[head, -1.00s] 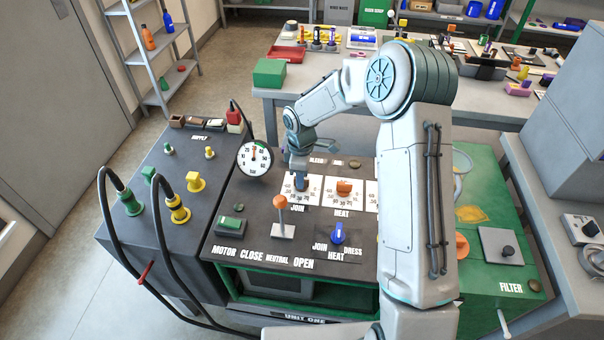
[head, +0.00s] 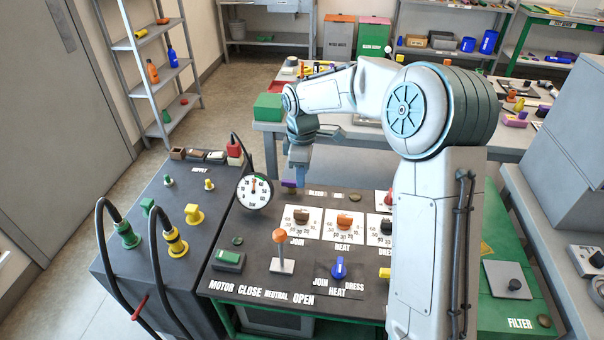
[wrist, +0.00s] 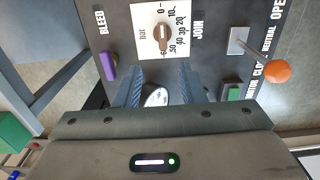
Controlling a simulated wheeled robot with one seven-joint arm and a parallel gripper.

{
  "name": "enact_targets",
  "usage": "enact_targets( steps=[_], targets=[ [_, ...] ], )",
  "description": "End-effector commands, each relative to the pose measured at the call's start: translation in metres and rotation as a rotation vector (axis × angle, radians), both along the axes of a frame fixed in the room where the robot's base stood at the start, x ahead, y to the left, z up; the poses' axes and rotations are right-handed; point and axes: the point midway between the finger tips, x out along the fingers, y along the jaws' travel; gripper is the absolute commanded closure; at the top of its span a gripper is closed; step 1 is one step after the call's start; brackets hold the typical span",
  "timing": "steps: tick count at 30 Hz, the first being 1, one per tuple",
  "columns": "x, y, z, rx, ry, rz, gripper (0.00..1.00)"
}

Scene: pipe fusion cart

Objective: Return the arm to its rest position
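My gripper (head: 301,168) hangs above the back of the control panel (head: 235,285), beyond the JOIN dial and to the right of the round gauge (head: 254,192). In the wrist view its two fingers (wrist: 160,82) are apart with nothing held between them. The JOIN dial (head: 301,216), a brown knob on a white scale, stands clear of the fingers; it also shows in the wrist view (wrist: 162,38). My arm is bent at the elbow and hides part of the panel's right side.
A purple knob (wrist: 108,66) sits by the BLEED label. The orange-tipped lever (head: 280,237) and blue selector (head: 339,267) stand on the panel. The supply cabinet (head: 120,275) with cables is at left. A bench with a green box (head: 268,107) lies behind.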

Motion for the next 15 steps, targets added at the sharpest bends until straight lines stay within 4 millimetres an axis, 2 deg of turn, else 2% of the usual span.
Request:
enact_targets(
  steps=[10,15],
  targets=[
    [-0.003,-0.001,0.002,-0.005,-0.003,-0.012,0.64],
    [-0.023,-0.012,0.019,-0.031,-0.025,-0.102,0.64]
  ],
)
